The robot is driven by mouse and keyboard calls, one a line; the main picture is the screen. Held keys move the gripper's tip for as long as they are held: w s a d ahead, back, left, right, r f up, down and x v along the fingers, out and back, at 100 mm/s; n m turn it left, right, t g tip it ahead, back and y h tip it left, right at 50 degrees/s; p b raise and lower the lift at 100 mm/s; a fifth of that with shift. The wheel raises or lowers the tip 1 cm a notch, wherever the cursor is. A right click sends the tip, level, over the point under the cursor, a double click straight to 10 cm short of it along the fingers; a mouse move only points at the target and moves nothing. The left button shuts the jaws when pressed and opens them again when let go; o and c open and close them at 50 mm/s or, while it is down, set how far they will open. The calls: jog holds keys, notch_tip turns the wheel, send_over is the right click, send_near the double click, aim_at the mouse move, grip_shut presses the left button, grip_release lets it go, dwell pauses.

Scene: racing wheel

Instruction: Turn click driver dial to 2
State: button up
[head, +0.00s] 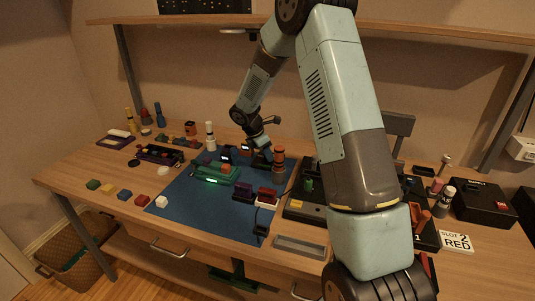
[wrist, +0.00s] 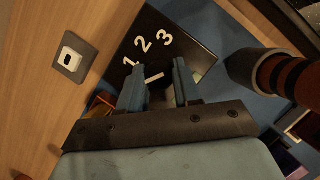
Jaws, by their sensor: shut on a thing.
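The click driver's black plate (wrist: 190,50) with white numbers 1, 2 and 3 shows in the wrist view. My gripper (wrist: 157,88) reaches over the plate's lower part, with its two blue-grey fingers on either side of the dial (wrist: 155,78). It is shut on the dial, which is mostly hidden between the fingers. A short white mark shows there, lying nearly crosswise in the picture; I cannot tell which number it points at. In the head view my gripper (head: 262,143) is low at the back of the blue mat, and the dial cannot be made out.
A banded orange and dark cylinder (wrist: 275,75) stands close to the right of my gripper, also in the head view (head: 279,165).

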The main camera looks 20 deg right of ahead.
jog(key=shift+c, duration=0.7)
jog(key=shift+d, duration=0.25)
jog(key=shift+a, duration=0.15)
jog(key=shift+m+g, duration=0.4)
jog(key=shift+m, duration=0.4)
jog(key=m+g, duration=0.2)
jog(key=m, duration=0.4)
jog(key=shift+w+f, duration=0.1)
jog(key=m+g+y, duration=0.1)
jog(key=m, duration=0.3)
jog(key=shift+w+g, duration=0.1)
jog(key=shift+g, duration=0.3)
jog(key=shift+m+g+y, duration=0.3)
jog(key=shift+m+y, duration=0.5)
jog(key=shift+m, duration=1.2)
